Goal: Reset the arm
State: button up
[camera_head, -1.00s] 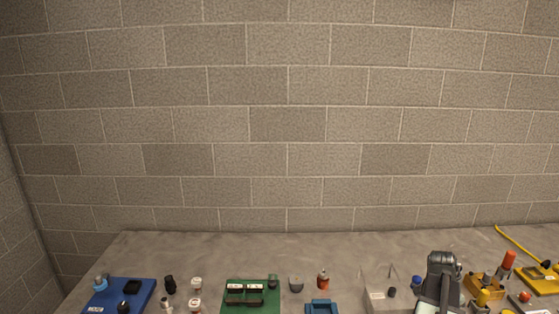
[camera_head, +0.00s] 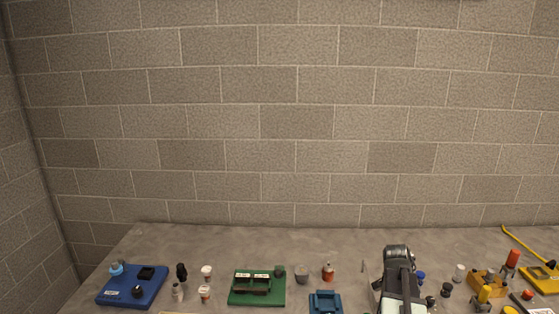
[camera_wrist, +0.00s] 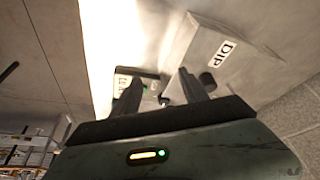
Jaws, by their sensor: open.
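My gripper (camera_wrist: 160,88) shows in the wrist view with its two dark fingers spread apart and nothing held between them. Beyond the fingers is a grey box (camera_wrist: 205,50) with a white label reading "DIP". A second, smaller label (camera_wrist: 123,84) is partly covered by the left finger. In the head view my dark arm stands upright at the lower right, in front of the workbench (camera_head: 330,245). My fingers cannot be made out in that view.
The bench holds a blue board (camera_head: 118,298), a green board (camera_head: 240,297), a teal block (camera_head: 325,311), several small bottles and caps, and yellow fixtures (camera_head: 545,284) at the right. A block wall (camera_head: 290,110) stands behind. The bench's rear strip is mostly clear.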

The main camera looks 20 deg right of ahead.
jog(key=w+a+n, duration=0.1)
jog(key=w+a, duration=0.2)
jog(key=a, duration=0.5)
jog(key=w+a+f+n+y, duration=0.1)
jog(key=w+a+n, duration=0.1)
jog(key=a, duration=0.6)
jog(key=w+a+n+t+b, duration=0.1)
jog(key=w+a+n, duration=0.1)
jog(key=a, duration=0.6)
jog(key=shift+w+a+f+y, duration=0.15)
jog(key=shift+w+f, duration=0.05)
jog(key=shift+w, duration=0.2)
jog(key=shift+w+a+f+y, duration=0.1)
jog(key=shift+w+f+y, duration=0.1)
jog(key=shift+w, duration=0.2)
jog(key=a+n, duration=0.1)
jog(key=a, duration=0.3)
jog(key=a+n, duration=0.2)
jog(key=a, duration=0.2)
jog(key=s+a+f+n+y, duration=0.1)
jog(key=a, duration=0.3)
jog(key=shift+s+a, duration=0.1)
jog(key=shift+a, duration=0.15)
jog(key=s+a+n+g+y, duration=0.1)
jog(key=s+a+n+g, duration=0.1)
jog(key=s+a+n, duration=0.3)
jog(key=shift+a+f+n, duration=0.15)
jog(key=shift+a+n, duration=0.4)
jog(key=shift+n, duration=0.25)
